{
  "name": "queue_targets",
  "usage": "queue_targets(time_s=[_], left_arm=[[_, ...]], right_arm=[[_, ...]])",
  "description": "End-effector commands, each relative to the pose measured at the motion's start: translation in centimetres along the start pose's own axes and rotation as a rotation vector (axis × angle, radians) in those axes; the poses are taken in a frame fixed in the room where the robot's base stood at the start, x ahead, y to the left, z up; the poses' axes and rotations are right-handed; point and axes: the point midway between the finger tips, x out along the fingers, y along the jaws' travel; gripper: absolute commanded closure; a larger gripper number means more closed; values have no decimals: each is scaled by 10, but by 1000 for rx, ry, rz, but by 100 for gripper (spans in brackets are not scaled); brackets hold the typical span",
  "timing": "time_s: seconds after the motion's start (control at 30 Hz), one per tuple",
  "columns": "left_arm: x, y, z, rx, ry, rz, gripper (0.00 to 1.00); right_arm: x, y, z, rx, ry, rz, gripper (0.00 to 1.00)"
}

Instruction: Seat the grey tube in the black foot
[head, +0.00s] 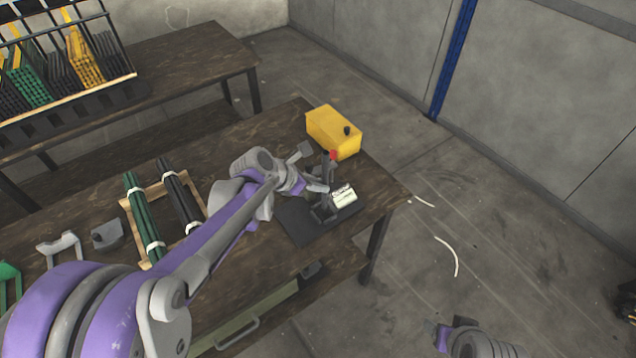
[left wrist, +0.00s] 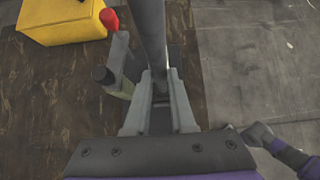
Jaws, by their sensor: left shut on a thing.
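My left gripper (head: 318,187) is above the dark mat on the table, beside the small press. In the left wrist view its two fingers (left wrist: 160,100) are shut on the grey tube (left wrist: 152,35), which runs from between them to the top edge of the picture. The tube's far end is out of that view. I cannot clearly make out the black foot; the arm and gripper cover part of that area in the head view. My right gripper (head: 440,334) shows small at the bottom of the head view, away from the table; its fingers are unclear.
A yellow box (head: 330,130) stands behind the press, close to its red knob (head: 332,155). The press has a pale panel (head: 344,195). A wooden rack (head: 133,222) with green and black tubes lies to the left. Grey parts (head: 107,236) lie further left. The floor at right is mostly open.

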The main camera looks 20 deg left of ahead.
Motion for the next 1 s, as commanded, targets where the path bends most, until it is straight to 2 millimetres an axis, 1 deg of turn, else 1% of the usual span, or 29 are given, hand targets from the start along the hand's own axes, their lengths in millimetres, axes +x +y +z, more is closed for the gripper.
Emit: queue_targets(time_s=[0.13,0.17,0.2,0.33,0.6,0.73,0.87,1.0], left_arm=[[3,0,-3,0,0,0,100],[3,0,-3,0,0,0,74],[3,0,-2,0,0,0,66],[2,0,-2,0,0,0,43],[2,0,-2,0,0,0,42],[-5,0,-2,-1,0,1,42],[-26,0,-2,-2,1,2,42],[-56,0,-2,-3,0,2,42]], right_arm=[[3,0,3,0,-2,0,34],[3,0,2,0,-2,0,34],[2,0,2,0,-1,0,34],[2,0,2,0,-1,0,34],[2,0,2,0,-1,0,34],[2,0,2,0,-1,0,34],[1,0,1,0,0,0,34],[-1,0,-1,0,1,0,34]])
